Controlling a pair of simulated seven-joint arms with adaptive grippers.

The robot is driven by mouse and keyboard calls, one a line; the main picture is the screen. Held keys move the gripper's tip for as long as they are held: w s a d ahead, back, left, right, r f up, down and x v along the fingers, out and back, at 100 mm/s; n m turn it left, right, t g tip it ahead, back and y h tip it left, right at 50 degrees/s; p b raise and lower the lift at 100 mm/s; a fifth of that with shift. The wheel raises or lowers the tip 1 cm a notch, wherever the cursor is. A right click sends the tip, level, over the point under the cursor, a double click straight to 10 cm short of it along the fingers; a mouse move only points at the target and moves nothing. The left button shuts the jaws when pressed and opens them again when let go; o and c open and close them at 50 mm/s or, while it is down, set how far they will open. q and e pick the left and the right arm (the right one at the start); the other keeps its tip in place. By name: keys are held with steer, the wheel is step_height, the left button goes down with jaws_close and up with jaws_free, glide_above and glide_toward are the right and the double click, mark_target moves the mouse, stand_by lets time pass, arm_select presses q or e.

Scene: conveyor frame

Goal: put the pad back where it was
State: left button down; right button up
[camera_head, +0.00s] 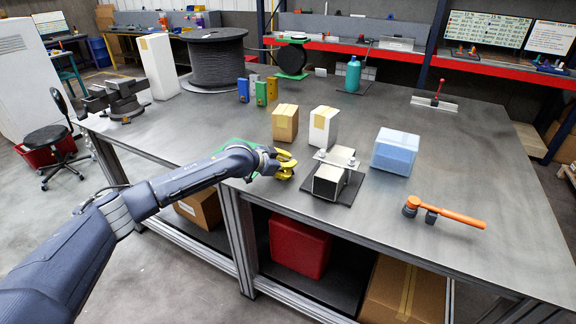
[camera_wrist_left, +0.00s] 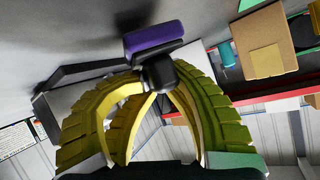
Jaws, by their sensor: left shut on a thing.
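My left gripper (camera_head: 286,163) has yellow fingers and is low over the near part of the table, just left of a metal fixture on a dark plate (camera_head: 346,188). In the left wrist view the fingers (camera_wrist_left: 158,88) are shut on the black grip of a purple pad (camera_wrist_left: 154,38). The pad sticks out beyond the fingertips; whether it touches the table I cannot tell. It cannot be made out in the head view. A green flat thing (camera_head: 226,145) lies behind my left forearm, which partly hides it. My right gripper is not in view.
A cardboard box (camera_head: 285,122) and a white box (camera_head: 323,127) stand behind the fixture. A blue-white container (camera_head: 395,152) and an orange-handled hammer (camera_head: 446,213) are to the right. A teal bottle (camera_head: 353,75) stands farther back. The right part of the table is largely clear.

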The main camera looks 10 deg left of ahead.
arm_select(q)
steer(key=shift+f, duration=0.5)
steer(key=c, duration=1.3)
jaws_free()
steer(key=shift+f, duration=0.2)
steer(key=shift+o, duration=0.5)
steer(key=shift+s+f, duration=0.1)
steer(key=shift+a+r, duration=0.1)
steer(key=shift+r, duration=0.25)
steer(key=v, duration=1.1)
steer(key=shift+s+r, duration=0.2)
steer(key=shift+s, duration=0.1)
steer(key=shift+a, duration=0.15)
